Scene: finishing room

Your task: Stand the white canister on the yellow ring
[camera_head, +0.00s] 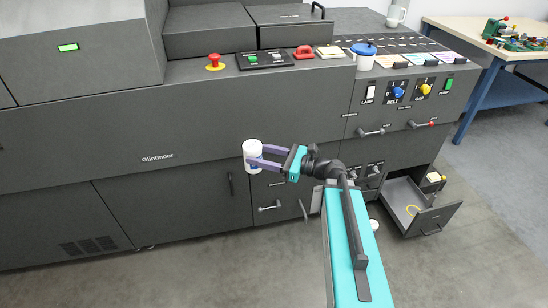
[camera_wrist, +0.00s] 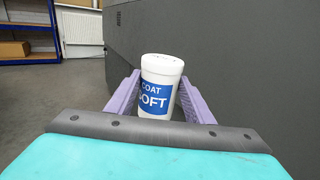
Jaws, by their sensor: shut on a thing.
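The white canister (camera_head: 251,149) is held upright between the fingers of my gripper (camera_head: 259,156), in front of the grey machine's lower panels. In the wrist view the canister (camera_wrist: 161,68) has a white lid and a blue label reading "COAT SOFT". The purple fingers of my gripper (camera_wrist: 158,98) are on either side of it. The ring is not in the wrist view.
The grey machine (camera_head: 160,120) fills the back, with handles and switches on its front. On its ledge are a red button (camera_head: 215,60) and a blue-lidded white pot (camera_head: 363,58). Open floor (camera_head: 470,260) lies at right.

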